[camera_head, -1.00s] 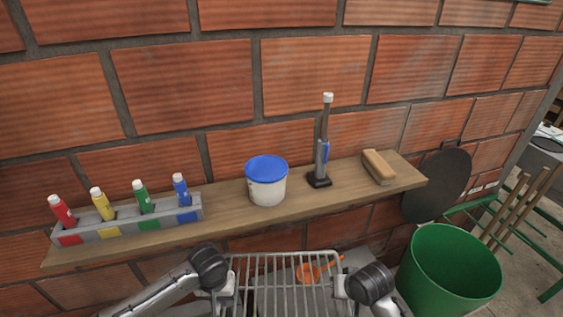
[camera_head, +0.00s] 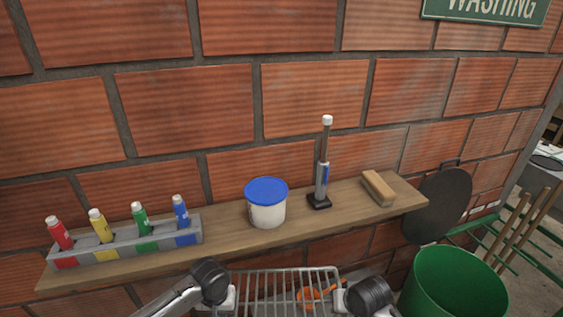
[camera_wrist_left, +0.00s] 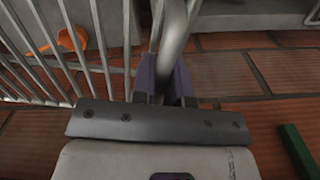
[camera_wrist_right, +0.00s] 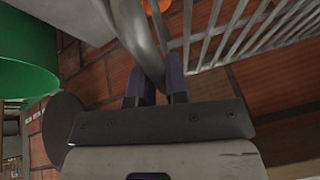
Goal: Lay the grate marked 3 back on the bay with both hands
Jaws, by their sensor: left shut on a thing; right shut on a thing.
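A grey barred metal grate (camera_head: 290,269) is at the bottom of the head view, between my two grippers. Its lower part is cut off there, and no number 3 shows on it. My left gripper (camera_wrist_left: 165,80) is shut on a round side bar of the grate, as the left wrist view shows. My right gripper (camera_wrist_right: 155,80) is shut on the bar at the opposite side in the right wrist view. I cannot make out the bay, or whether the grate touches it.
An orange tool (camera_head: 312,293) shows through the bars. A wooden shelf (camera_head: 230,232) on the brick wall holds a bottle rack (camera_head: 115,246), a blue-lidded tub (camera_head: 267,207), a tall stand tool (camera_head: 321,175) and a brush (camera_head: 378,187). A green bin (camera_head: 455,285) stands right.

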